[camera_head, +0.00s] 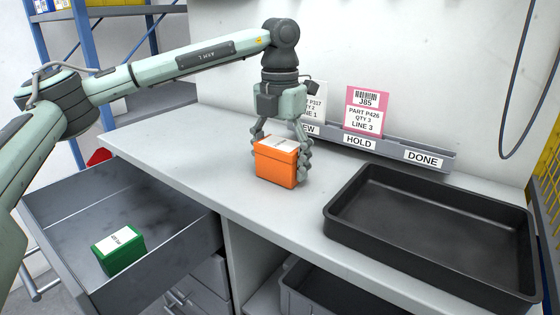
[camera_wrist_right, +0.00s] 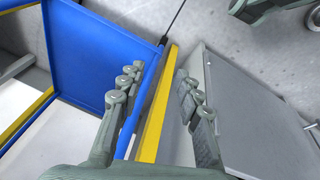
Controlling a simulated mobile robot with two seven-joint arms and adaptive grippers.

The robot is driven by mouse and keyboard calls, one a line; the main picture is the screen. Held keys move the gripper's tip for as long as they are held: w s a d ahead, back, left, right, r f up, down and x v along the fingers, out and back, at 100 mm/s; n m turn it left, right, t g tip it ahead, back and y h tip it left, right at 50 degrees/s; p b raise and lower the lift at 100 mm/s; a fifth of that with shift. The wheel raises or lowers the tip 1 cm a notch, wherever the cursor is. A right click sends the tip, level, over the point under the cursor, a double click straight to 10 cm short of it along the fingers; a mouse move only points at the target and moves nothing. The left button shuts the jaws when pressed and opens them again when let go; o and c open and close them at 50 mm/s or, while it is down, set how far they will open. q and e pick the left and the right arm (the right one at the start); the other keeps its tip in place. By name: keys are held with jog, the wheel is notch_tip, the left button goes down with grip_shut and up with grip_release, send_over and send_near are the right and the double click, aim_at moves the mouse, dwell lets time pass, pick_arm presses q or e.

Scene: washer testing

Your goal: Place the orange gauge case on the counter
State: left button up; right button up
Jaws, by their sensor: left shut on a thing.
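The orange gauge case (camera_head: 276,165) is a small box with a white label on top. It is at the counter (camera_head: 185,150), left of the black tray; whether it rests on the surface or is just above it is hard to tell. My left gripper (camera_head: 283,160) points down over it and is shut on its sides, with the fingers on either side. My right gripper (camera_wrist_right: 152,100) shows in the right wrist view with its fingers apart and nothing between them close up. It is not in the head view.
A black tray (camera_head: 345,215) stands on the right of the counter. Behind is a card rail (camera_head: 395,150) with HOLD and DONE labels. A green case (camera_head: 119,250) lies in the open drawer (camera_head: 180,245) at lower left. The counter left of the orange case is clear.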

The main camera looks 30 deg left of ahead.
aim_at(280, 143)
pick_arm(q)
jog(key=shift+f, duration=0.15)
jog(key=o, duration=1.4)
pick_arm(e)
jog(key=shift+w+r, duration=0.25)
jog(key=shift+r, duration=0.25)
jog(key=shift+d, duration=0.1)
pick_arm(q)
jog(key=shift+r, duration=0.25)
notch_tip(280, 143, up, 11)
jog(key=shift+f, duration=0.15)
jog(key=shift+r, duration=0.55)
pick_arm(e)
jog(key=shift+s+f, duration=0.2)
jog(key=shift+f, duration=0.25)
jog(key=shift+s+f, duration=0.2)
jog(key=shift+f, duration=0.25)
